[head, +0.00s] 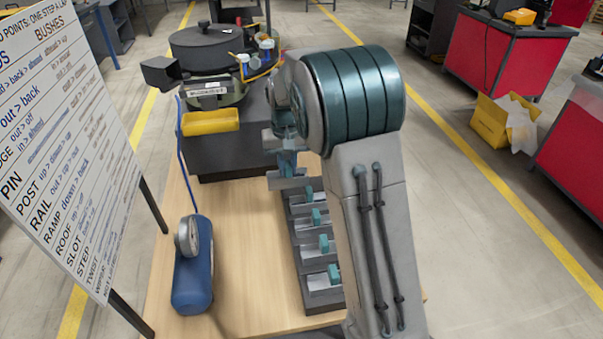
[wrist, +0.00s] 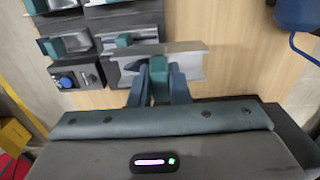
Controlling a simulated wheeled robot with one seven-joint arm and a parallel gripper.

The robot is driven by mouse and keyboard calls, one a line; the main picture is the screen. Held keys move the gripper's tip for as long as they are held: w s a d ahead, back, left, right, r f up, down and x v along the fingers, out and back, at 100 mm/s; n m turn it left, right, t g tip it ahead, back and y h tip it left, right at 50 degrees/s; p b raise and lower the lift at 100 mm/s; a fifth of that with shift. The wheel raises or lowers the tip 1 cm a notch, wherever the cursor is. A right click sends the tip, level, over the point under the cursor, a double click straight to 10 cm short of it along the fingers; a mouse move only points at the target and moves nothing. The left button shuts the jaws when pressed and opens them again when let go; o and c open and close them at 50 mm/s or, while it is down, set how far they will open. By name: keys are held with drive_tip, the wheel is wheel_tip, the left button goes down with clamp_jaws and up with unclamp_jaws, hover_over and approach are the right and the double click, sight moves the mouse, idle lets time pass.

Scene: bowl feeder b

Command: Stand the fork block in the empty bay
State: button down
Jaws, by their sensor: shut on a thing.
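My gripper (wrist: 160,90) is shut on the teal tab of a grey metal block, which I take to be the fork block (wrist: 193,58). In the wrist view its long grey body lies across, beyond the fingertips. In the head view the block (head: 290,182) shows at the far end of the dark rack (head: 322,291), partly hidden by my arm. I cannot tell whether it touches the rack. The rack has several bays, and grey pieces with teal tabs (head: 324,244) stand in them. Which bay is empty is not clear; my arm hides the rack's right side.
Beyond the rack stands a dark round bowl feeder (head: 206,45) with a yellow tray (head: 210,122). A blue cylinder with a gauge (head: 193,270) is on the wooden table (head: 245,250) at left. A printed board (head: 60,130) stands left of the table. Bare tabletop lies between cylinder and rack.

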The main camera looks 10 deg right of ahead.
drive_tip(key=shift+w+d+f+p, duration=0.45)
drive_tip(key=shift+w+d+f, duration=0.5)
drive_tip(key=shift+w+f, duration=0.65)
drive_tip(key=shift+w+d+f+p, duration=0.45)
drive_tip(key=shift+w+d+f, duration=0.7)
drive_tip(key=shift+f, duration=0.75)
drive_tip(key=shift+w+d+f+p, duration=0.45)
drive_tip(key=shift+w+d+f, duration=0.35)
drive_tip(key=shift+w+f, duration=0.85)
drive_tip(key=c, duration=1.4)
unclamp_jaws()
drive_tip(key=shift+s+f, duration=0.1)
drive_tip(key=shift+s, duration=0.1)
drive_tip(key=shift+o, duration=0.2)
wheel_tip(320, 180, up, 12)
drive_tip(key=b, duration=0.1)
drive_tip(key=s+r, duration=0.7)
drive_tip(key=s, duration=0.1)
drive_tip(key=s+t, duration=0.3)
drive_tip(key=s, duration=2.6)
drive_tip(key=shift+r, duration=0.25)
